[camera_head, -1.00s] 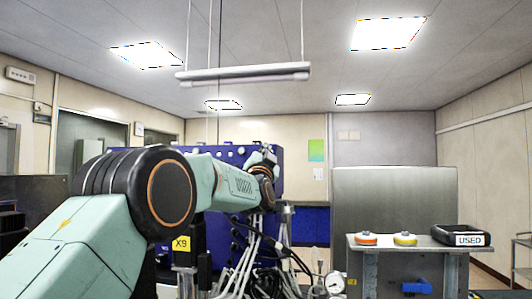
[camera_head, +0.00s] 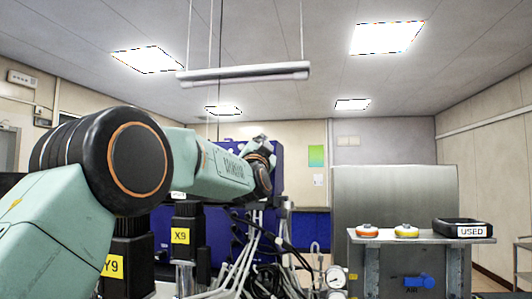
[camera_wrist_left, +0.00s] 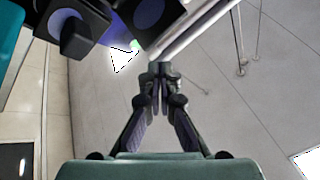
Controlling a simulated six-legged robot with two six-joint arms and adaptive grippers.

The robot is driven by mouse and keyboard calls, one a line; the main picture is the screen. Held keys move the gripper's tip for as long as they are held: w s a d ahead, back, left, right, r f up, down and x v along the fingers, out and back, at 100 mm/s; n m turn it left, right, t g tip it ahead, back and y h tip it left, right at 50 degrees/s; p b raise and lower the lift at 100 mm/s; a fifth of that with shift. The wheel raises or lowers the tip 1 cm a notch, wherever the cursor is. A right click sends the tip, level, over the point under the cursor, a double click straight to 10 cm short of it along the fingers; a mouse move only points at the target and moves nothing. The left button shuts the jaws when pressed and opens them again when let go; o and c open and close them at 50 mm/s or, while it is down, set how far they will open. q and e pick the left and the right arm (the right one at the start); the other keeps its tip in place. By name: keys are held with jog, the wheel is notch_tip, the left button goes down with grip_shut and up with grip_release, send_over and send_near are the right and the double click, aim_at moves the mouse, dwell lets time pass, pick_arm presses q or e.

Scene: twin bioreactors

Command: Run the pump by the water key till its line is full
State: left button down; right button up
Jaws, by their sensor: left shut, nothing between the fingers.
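My left gripper (camera_head: 259,142) is small and far off in the head view, in front of the blue panel (camera_head: 230,153) with white fittings. In the left wrist view the gripper (camera_wrist_left: 160,70) points up the picture, its fingers shut together with nothing between them. Dark box-shaped bodies (camera_wrist_left: 75,28) stand beyond its tips at upper left, one with a bluish round face. I cannot tell which part is the pump or the water key; my arm hides much of the panel. Pale tubes (camera_head: 252,262) hang below the arm; their filling cannot be told. My right gripper is not in view.
A round gauge (camera_head: 336,278) is right of the tubes. A metal shelf (camera_head: 420,241) at right holds orange and yellow discs and a black tray marked USED (camera_head: 461,224).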

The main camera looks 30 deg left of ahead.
pick_arm(q)
jog(key=s, duration=0.1)
jog(key=s+b, duration=0.1)
jog(key=s, duration=0.1)
jog(key=shift+d+r+b, duration=0.3)
jog(key=shift+d+r, duration=0.1)
jog(key=shift+w, duration=0.1)
jog(key=shift+w+a+f+p, duration=0.2)
jog(key=shift+w+p, duration=0.55)
jog(key=shift+w+a+f+p, duration=0.2)
jog(key=shift+w+p, duration=0.5)
jog(key=shift+w, duration=0.1)
jog(key=shift+w+a+p, duration=0.1)
jog(key=shift+w+p, duration=0.15)
jog(key=shift+p, duration=0.2)
